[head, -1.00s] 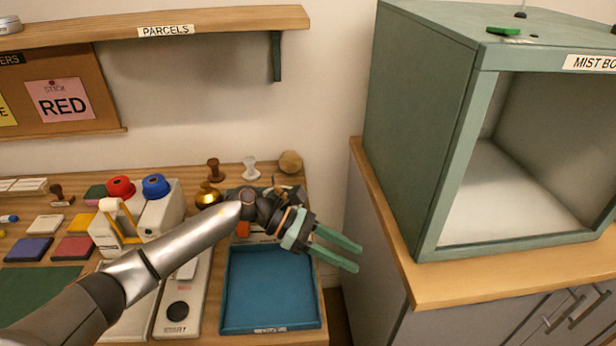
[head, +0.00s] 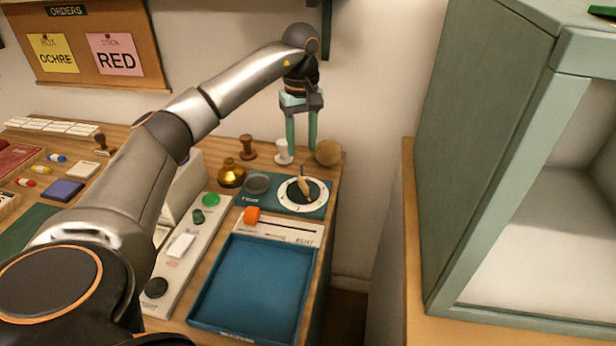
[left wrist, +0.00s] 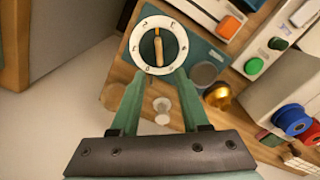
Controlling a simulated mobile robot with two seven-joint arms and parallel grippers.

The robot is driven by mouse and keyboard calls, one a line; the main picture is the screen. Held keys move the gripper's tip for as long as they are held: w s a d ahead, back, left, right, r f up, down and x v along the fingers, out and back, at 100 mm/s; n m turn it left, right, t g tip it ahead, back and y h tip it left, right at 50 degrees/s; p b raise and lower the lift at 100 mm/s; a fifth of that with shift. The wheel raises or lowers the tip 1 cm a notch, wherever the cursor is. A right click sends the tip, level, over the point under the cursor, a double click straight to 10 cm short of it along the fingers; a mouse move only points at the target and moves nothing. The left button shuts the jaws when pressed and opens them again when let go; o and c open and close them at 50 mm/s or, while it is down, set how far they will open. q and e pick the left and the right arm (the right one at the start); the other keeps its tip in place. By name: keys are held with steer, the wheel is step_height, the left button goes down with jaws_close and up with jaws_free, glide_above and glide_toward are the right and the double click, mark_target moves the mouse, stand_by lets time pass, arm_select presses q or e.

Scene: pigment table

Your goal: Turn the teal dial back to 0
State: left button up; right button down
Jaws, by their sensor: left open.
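The dial (head: 303,194) sits on a teal plate (head: 262,203) at the table's back right. It has a white marked ring, a dark centre and a wooden pointer bar. In the left wrist view the dial (left wrist: 159,66) lies just beyond the fingertips, its bar running nearly up and down the picture. The ring's numbers are too small to read surely. My left gripper (head: 302,150) points down, open and empty, above and apart from the dial. Its fingers are spread in the left wrist view (left wrist: 160,76). My right gripper is not in view.
A blue tray (head: 255,290) and an orange slider knob (head: 252,215) lie in front of the dial. A white stamp (head: 283,152), a round wooden knob (head: 327,153) and a brass pot (head: 231,174) stand close behind and left. The green cabinet (head: 480,130) stands right, past a gap.

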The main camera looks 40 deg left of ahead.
mark_target(303, 181)
arm_select(q)
step_height(303, 181, down, 10)
steer(key=shift+f, duration=0.1)
steer(key=shift+d, duration=0.1)
jaws_close()
stand_by(0.4)
